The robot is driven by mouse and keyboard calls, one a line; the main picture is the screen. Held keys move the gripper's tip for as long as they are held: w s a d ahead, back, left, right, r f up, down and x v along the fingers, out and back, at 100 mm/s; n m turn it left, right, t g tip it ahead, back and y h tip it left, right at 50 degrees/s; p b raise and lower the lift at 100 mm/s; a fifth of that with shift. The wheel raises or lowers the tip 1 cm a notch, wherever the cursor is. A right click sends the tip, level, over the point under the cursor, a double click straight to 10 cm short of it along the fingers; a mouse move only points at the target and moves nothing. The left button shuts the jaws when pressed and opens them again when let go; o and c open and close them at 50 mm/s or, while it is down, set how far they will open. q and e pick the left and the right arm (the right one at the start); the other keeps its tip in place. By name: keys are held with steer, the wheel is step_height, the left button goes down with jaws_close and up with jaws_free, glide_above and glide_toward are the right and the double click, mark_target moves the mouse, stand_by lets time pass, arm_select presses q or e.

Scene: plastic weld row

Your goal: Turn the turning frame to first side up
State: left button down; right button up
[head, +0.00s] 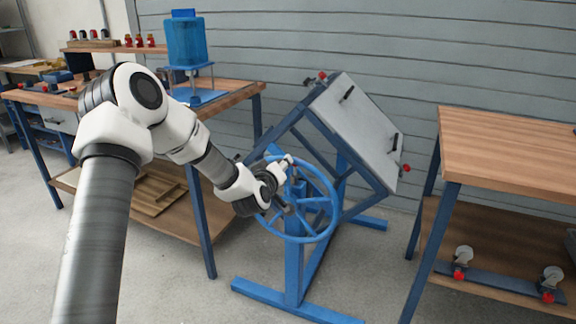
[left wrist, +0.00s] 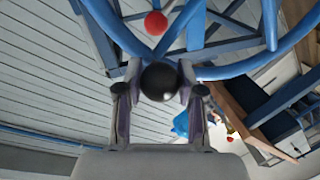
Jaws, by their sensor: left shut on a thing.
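The turning frame (head: 348,200) stands in the middle of the head view on blue legs. Its grey panel (head: 358,130) is tilted, with black clamps and red knobs at its edges. A blue handwheel (head: 331,222) is on the side facing me. My left gripper (head: 286,184) is at the wheel's upper part, and the arm partly covers the wheel. In the left wrist view my left gripper (left wrist: 159,92) is shut on a black round knob (left wrist: 159,81) beside the blue wheel rim (left wrist: 235,68). My right gripper is not in view.
A workbench (head: 235,92) with a blue tank (head: 186,42) on a stand is at the left. Another wooden bench (head: 510,150) is at the right, with red-knobbed casters (head: 463,258) on its lower shelf. Grey floor is free around the frame's feet.

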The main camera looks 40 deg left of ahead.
arm_select(q)
steer(key=s+a+f+n+h+b, duration=0.2)
steer(key=a+f+n, duration=0.2)
steer(key=a, duration=0.5)
steer(key=shift+n+b, duration=0.4)
steer(key=shift+n, duration=0.8)
steer(key=shift+s+f, duration=0.1)
steer(key=shift+s, duration=0.05)
steer(key=c, duration=0.7)
jaws_free()
